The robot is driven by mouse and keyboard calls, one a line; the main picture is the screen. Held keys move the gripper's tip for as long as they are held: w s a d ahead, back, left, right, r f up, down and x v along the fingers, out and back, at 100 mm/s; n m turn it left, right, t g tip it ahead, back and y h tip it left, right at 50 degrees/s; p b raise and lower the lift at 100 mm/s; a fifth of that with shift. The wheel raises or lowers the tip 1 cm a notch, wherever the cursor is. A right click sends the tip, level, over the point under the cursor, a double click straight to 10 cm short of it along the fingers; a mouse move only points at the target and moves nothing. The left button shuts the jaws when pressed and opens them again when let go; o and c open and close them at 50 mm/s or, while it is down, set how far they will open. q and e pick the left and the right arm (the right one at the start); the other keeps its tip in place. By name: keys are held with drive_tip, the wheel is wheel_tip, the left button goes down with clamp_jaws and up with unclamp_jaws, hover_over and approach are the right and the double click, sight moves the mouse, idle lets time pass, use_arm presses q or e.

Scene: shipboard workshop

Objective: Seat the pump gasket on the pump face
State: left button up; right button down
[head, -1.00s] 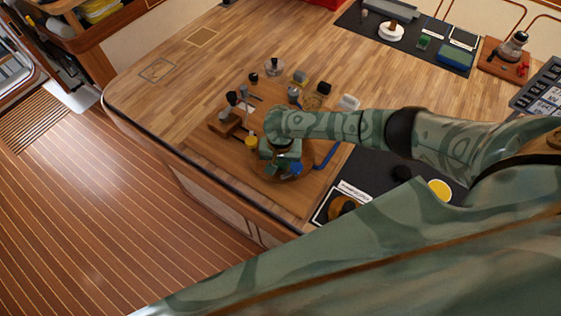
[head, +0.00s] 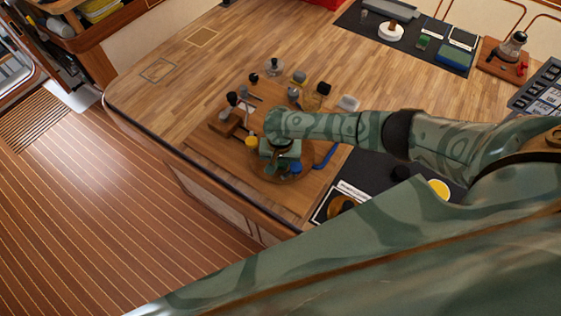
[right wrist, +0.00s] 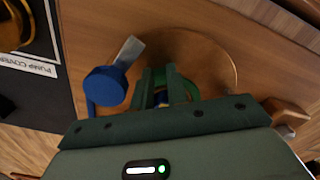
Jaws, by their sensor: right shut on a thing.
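My right gripper (head: 280,155) reaches down over a round brown base (head: 268,176) near the bench's front edge. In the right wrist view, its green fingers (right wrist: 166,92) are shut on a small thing. Only bits of blue and yellow (right wrist: 162,97) show between the fingers, with brighter green beside them. I cannot tell whether this is the pump gasket. A round, clear-looking rim (right wrist: 236,70) curves around the fingertips. The pump face cannot be made out behind the gripper. My left gripper is not in view.
A blue-headed tool (right wrist: 105,86) lies left of the fingers. A dark mat labelled for the pump cover (right wrist: 35,65) holds a brass-coloured round part (right wrist: 12,28). A wooden block (head: 224,122) and several small jars (head: 274,67) stand close by.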

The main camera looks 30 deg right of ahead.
drive_tip(key=c, duration=1.4)
unclamp_jaws()
drive_tip(key=shift+c, duration=0.2)
drive_tip(key=shift+o, duration=0.7)
drive_tip(key=shift+f, duration=0.1)
wheel_tip(320, 180, up, 17)
drive_tip(key=p, duration=0.4)
drive_tip(key=shift+f, duration=0.2)
drive_tip(key=shift+w+a, duration=0.1)
drive_tip(key=shift+w, duration=0.05)
